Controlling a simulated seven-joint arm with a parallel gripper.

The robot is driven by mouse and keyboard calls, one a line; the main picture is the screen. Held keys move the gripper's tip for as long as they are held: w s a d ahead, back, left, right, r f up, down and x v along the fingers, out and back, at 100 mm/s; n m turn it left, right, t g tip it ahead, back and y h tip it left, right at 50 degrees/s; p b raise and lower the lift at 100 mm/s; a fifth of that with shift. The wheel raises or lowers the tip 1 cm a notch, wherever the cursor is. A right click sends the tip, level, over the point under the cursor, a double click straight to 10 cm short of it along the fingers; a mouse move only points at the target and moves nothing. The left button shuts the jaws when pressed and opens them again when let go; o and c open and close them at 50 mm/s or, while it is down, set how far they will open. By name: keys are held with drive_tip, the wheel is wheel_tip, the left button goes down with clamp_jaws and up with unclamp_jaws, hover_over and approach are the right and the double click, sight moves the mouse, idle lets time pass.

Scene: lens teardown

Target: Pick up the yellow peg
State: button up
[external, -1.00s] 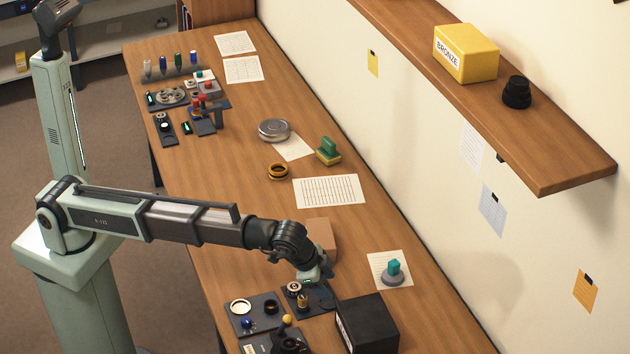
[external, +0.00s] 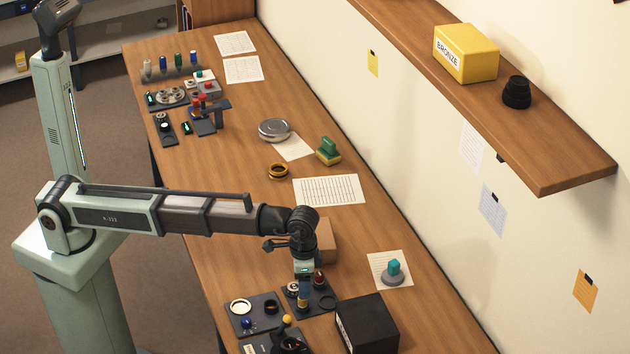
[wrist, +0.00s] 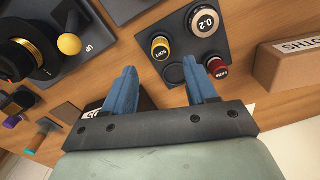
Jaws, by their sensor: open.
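The yellow peg (wrist: 160,47) stands in a dark square tray (wrist: 232,45), its dark labelled top ringed in yellow. My gripper (wrist: 158,76) points down near this tray, its two blue fingers apart and nothing visible between them. In the wrist view the peg appears just beyond the gap between the fingertips. In the external view my gripper (external: 303,296) hangs over the tray, and its fingers partly obscure the peg.
The tray also holds a red-topped peg (wrist: 218,67), a 0.2-marked cylinder (wrist: 202,21) and an empty round socket (wrist: 173,74). A black box (external: 370,322) and a cardboard block (external: 325,240) stand close by. A yellow ball knob (wrist: 69,44) rises nearby.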

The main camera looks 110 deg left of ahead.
sight(303, 303)
drive_tip(key=shift+s+f, duration=0.15)
drive_tip(key=shift+f, duration=3)
clamp_jaws()
